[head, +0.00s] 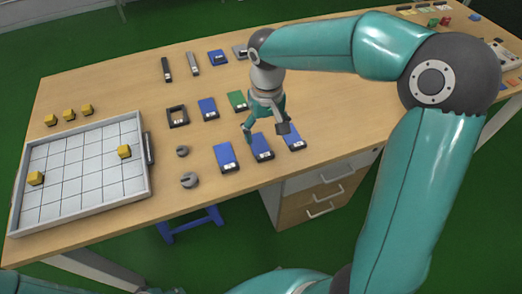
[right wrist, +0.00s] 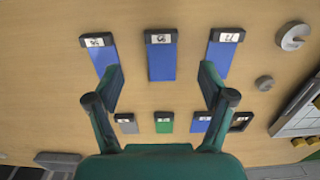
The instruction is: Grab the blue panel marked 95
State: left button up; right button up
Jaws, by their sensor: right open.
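Three blue panels with black ends and white number labels lie in a row near the front edge: left (head: 226,157), middle (head: 262,147) and right (head: 294,141) in the head view. In the right wrist view the order is reversed, with the middle one (right wrist: 161,60) between the others. The labels there are upside down and small; I cannot tell for certain which reads 95. My right gripper (head: 265,130) is open and empty above this row. In the right wrist view its fingers (right wrist: 162,78) stand either side of the middle panel, apart from it. My left gripper is out of view.
Behind lie a black frame (head: 177,116), another blue panel (head: 208,108) and a green panel (head: 237,100). Two grey round pieces (head: 189,180) sit left of the row. A gridded tray (head: 80,170) with yellow cubes stands at the left.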

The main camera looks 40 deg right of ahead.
aim_at(265, 154)
notch_tip(265, 154, down, 9)
jog(key=shift+a+r+b, duration=0.1)
jog(key=shift+r+b, duration=0.1)
jog(key=shift+b, duration=0.1)
jog(key=c, duration=1.1)
jog(key=shift+r, duration=0.15)
jog(key=shift+c, duration=0.2)
